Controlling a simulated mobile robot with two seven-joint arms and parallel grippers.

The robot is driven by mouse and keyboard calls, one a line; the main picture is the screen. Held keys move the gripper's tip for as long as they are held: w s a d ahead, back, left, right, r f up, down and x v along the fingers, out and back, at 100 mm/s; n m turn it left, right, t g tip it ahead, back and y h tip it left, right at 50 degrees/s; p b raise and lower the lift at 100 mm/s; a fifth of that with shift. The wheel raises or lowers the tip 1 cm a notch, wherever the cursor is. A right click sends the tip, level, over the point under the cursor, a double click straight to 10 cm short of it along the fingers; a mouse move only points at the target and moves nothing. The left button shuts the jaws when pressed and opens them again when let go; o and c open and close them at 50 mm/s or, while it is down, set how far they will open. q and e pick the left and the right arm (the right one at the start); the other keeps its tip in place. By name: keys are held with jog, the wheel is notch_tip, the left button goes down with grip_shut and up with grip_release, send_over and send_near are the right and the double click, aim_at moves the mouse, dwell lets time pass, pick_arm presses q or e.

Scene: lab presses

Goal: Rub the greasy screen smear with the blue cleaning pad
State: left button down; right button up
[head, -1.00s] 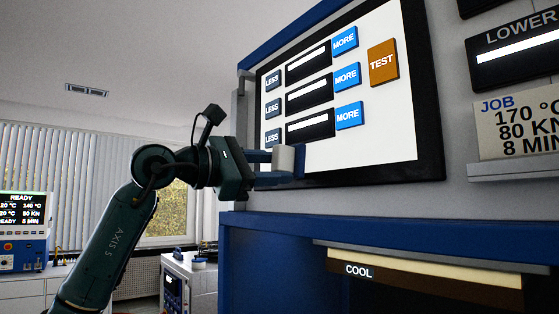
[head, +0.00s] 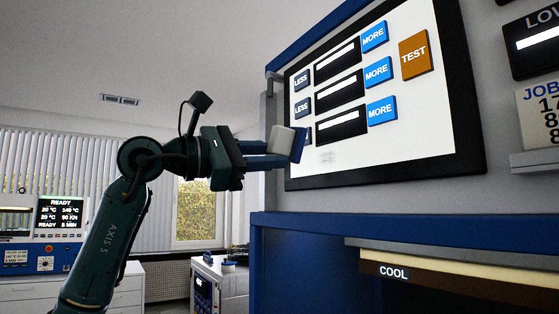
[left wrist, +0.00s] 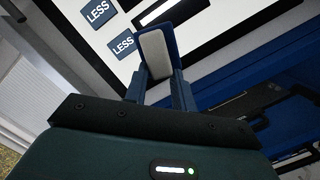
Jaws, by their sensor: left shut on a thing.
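The press screen (head: 420,140) is white with a dark frame. A faint grey smear (head: 326,156) shows on its lower left, below the bottom row of buttons. My left gripper (head: 282,150) is shut on the cleaning pad, which has a pale block (head: 281,140) and a blue face (head: 299,146) turned toward the screen. The pad overlaps the screen's lower left edge in the head view, left of the smear; I cannot tell whether it touches. The pad also shows in the left wrist view (left wrist: 154,55), between the fingers. My right gripper is not in view.
LESS buttons (head: 302,79), MORE buttons (head: 381,111) and an orange TEST button (head: 414,55) stand on the screen. Below is the blue press frame (head: 340,227) with a COOL-labelled plate (head: 440,280). Another machine (head: 45,235) stands far left.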

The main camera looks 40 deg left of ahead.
pick_arm(q)
jog(key=shift+s, duration=0.2)
jog(key=shift+f, duration=0.1)
jog(key=v, duration=0.3)
jog(key=shift+d, duration=0.1)
dwell(0.6)
dwell(0.5)
